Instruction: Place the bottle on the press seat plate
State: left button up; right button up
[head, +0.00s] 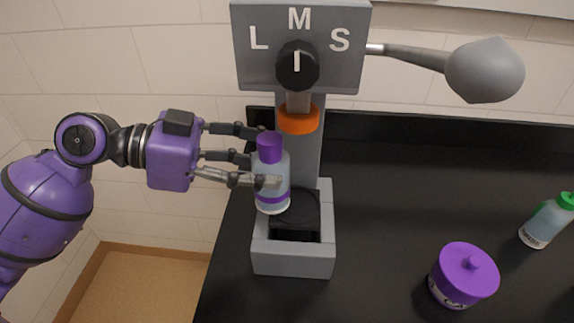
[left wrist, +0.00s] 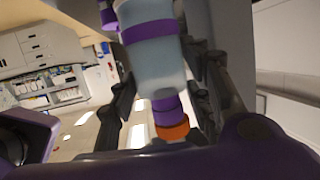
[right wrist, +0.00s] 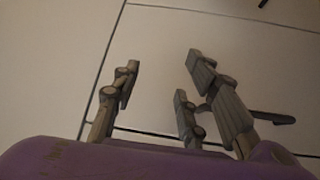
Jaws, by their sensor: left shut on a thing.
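A clear bottle with a purple cap and a purple band (head: 271,180) is upright in my left gripper (head: 262,165), whose fingers are shut around it. The bottle is at the left side of the press, over or beside the dark round seat plate (head: 300,207); I cannot tell whether its base touches the plate. In the left wrist view the bottle (left wrist: 153,62) sits between the fingers (left wrist: 160,85). The grey press (head: 293,257) has an orange ring (head: 298,119) above the seat. My right gripper (right wrist: 155,95) is empty with its fingers apart, facing a pale wall.
The press has a dial (head: 297,65) marked L, M, S and a grey lever with a large knob (head: 485,70) at right. A purple lidded jar (head: 463,275) and a green-capped bottle (head: 547,220) stand on the black counter (head: 400,200). The counter between press and jar is clear.

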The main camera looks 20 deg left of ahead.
aim_at(289, 157)
pick_arm(q)
jog(key=d, duration=0.1)
jog(key=w+d, duration=0.1)
jog(key=d, duration=0.2)
jog(key=shift+w+r+p, duration=0.2)
jog(key=shift+w+p, duration=0.1)
jog(key=shift+p, duration=0.1)
jog(key=shift+f, duration=0.95)
jog(key=shift+a, duration=0.15)
pick_arm(e)
jog(key=shift+s+r, duration=0.15)
jog(key=shift+r, duration=0.15)
pick_arm(q)
jog(key=o, duration=1.2)
jog(key=shift+f, duration=0.1)
jog(key=shift+o, duration=1.3)
pick_arm(e)
jog(key=shift+w+r, duration=0.1)
jog(key=shift+w, duration=0.4)
